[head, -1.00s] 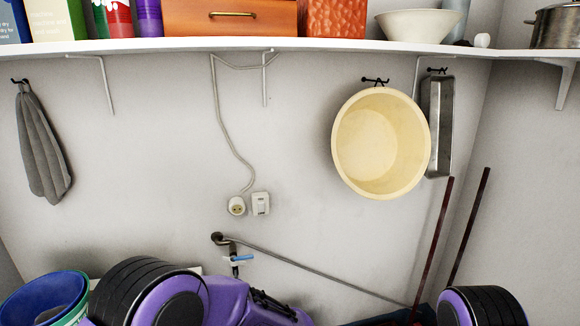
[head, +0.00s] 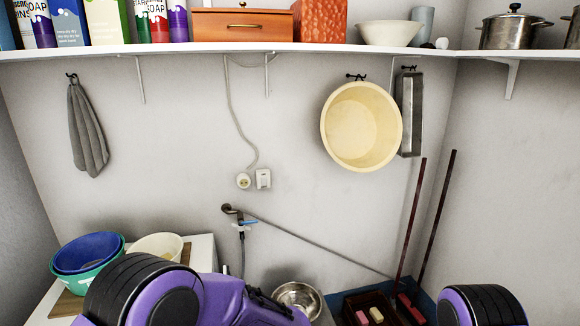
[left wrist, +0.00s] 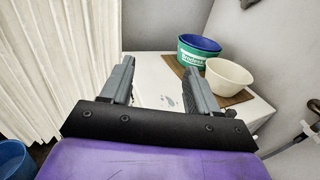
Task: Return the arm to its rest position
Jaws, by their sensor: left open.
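My left gripper (left wrist: 156,82) shows in the left wrist view. Its two grey fingers are wide apart with nothing between them, above the white surface. My left arm (head: 190,295), purple with black ribbed joints, fills the lower left of the head view; its gripper is not seen there. Part of my right arm (head: 482,305) shows at the lower right of the head view. My right gripper is outside both views.
A blue bowl (head: 88,253) nested in a green one and a cream bowl (head: 158,246) stand on a board at left. A metal bowl (head: 298,299) and a crate with soap bars (head: 362,316) sit low. A shelf (head: 250,47) crosses above. A curtain (left wrist: 60,60) hangs left.

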